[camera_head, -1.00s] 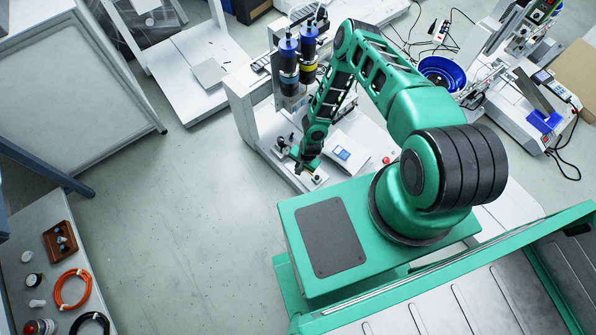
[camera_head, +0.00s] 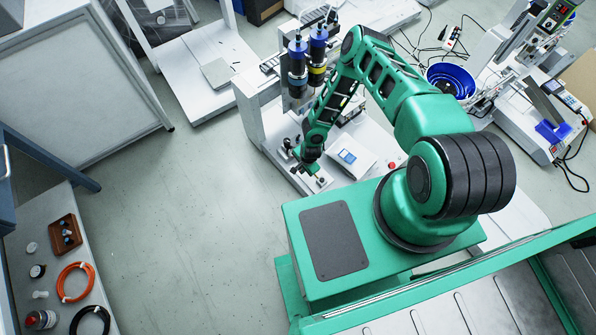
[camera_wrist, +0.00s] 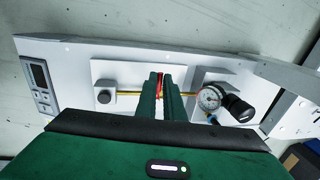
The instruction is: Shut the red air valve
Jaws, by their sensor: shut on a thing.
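The red air valve (camera_wrist: 160,84) shows in the wrist view as a thin strip of red between my two fingers, most of it hidden by them. It sits on the yellow line that runs across a white plate. My gripper (camera_wrist: 161,80) is shut on the valve's red handle. In the head view my gripper (camera_head: 306,165) is at the front end of the white gantry machine, small and partly hidden by my wrist. The handle's angle to the line is hard to tell.
A round pressure gauge (camera_wrist: 210,97) with a black knob (camera_wrist: 239,107) stands close right of my fingers. A keypad panel (camera_wrist: 39,83) is further left. The gantry's blue-topped screwdrivers (camera_head: 298,62) rise behind my arm.

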